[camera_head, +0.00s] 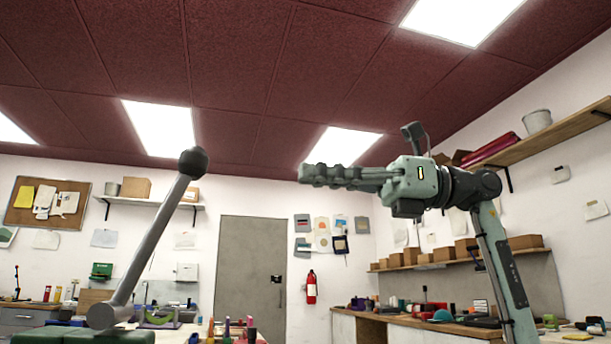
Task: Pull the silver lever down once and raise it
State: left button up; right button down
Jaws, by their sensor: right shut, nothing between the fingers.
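The silver lever (150,240) stands in the left half of the head view. It is a grey rod with a dark ball knob (193,162) at its top, raised and tilted to the right. Its lower end meets a green base (60,335) at the bottom left edge. My right gripper (305,174) comes in from the right, its fingers pointing left. It is shut and empty, at about the knob's height in the picture, with a clear gap between its fingertips and the knob. My left gripper is not in view.
A cluttered table (235,338) with small coloured items lies low behind the lever. Workbenches, shelves with boxes, a grey door (240,265) and a red fire extinguisher (311,287) are in the background. The space between gripper and lever looks free.

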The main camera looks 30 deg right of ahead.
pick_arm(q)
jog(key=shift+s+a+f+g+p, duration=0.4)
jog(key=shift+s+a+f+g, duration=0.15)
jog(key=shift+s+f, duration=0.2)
pick_arm(e)
jog(key=x, duration=1.1)
jog(key=shift+a, duration=0.4)
jog(key=shift+w, duration=0.1)
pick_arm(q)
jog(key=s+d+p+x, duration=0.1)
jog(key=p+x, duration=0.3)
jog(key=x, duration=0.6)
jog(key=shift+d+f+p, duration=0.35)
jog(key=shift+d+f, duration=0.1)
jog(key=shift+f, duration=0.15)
pick_arm(e)
jog(key=a, duration=0.1)
jog(key=a+r, duration=0.1)
jog(key=w+a, duration=0.1)
jog(key=shift+r+h, duration=0.3)
jog(key=shift+h, duration=0.1)
